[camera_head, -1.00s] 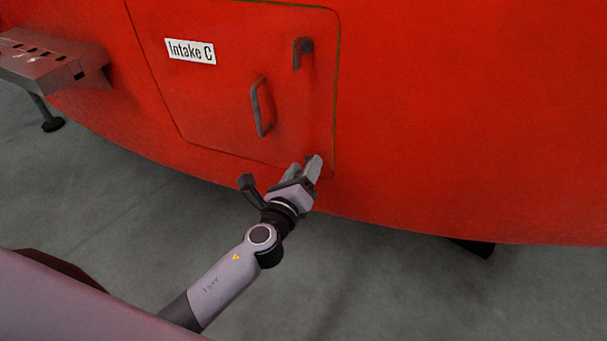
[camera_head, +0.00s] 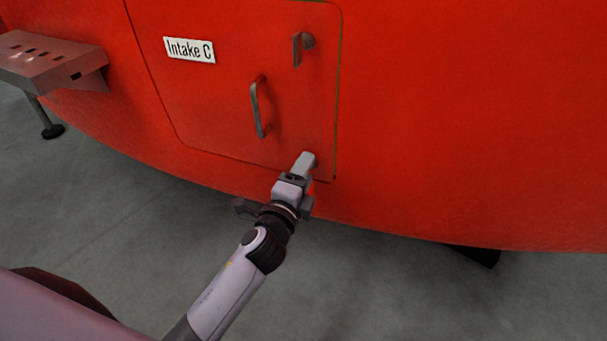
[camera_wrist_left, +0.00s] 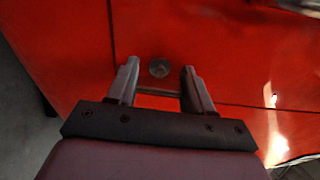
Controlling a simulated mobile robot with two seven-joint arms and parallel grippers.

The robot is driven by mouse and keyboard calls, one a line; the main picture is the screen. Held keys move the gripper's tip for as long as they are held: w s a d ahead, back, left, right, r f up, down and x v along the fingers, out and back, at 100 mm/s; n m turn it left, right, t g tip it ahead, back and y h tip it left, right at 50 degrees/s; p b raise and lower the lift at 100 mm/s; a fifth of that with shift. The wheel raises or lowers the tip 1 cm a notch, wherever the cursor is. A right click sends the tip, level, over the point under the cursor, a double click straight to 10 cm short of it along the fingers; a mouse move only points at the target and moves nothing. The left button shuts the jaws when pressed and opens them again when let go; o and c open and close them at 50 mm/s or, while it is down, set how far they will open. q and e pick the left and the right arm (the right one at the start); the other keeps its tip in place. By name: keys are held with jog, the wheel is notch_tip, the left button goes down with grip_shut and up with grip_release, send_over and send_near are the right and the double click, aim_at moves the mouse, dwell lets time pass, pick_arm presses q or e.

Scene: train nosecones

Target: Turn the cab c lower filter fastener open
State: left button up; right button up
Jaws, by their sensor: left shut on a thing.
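The red door marked Intake C (camera_head: 210,100) is closed flush in the red nosecone. Its lower filter fastener sits at the door's lower right corner. In the head view my left gripper (camera_head: 305,162) covers most of it. In the left wrist view the fastener's round grey knob (camera_wrist_left: 158,67) shows just ahead of and between the fingertips. My left gripper (camera_wrist_left: 157,80) is closed on the fastener, with a finger on each side. The gripped part itself is hard to make out. My right gripper is in neither view.
The upper fastener (camera_head: 297,50) hangs with its lever down near the door's upper right. A curved grey door handle (camera_head: 257,108) stands out left of my gripper. A grey metal step (camera_head: 50,65) juts out at far left. Grey floor (camera_head: 130,230) is free below.

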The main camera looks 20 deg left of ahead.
pick_arm(q)
jog(key=shift+n, duration=0.5)
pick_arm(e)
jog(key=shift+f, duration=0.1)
pick_arm(q)
jog(key=o, duration=1)
jog(key=shift+o, duration=0.2)
jog(key=shift+s, duration=0.1)
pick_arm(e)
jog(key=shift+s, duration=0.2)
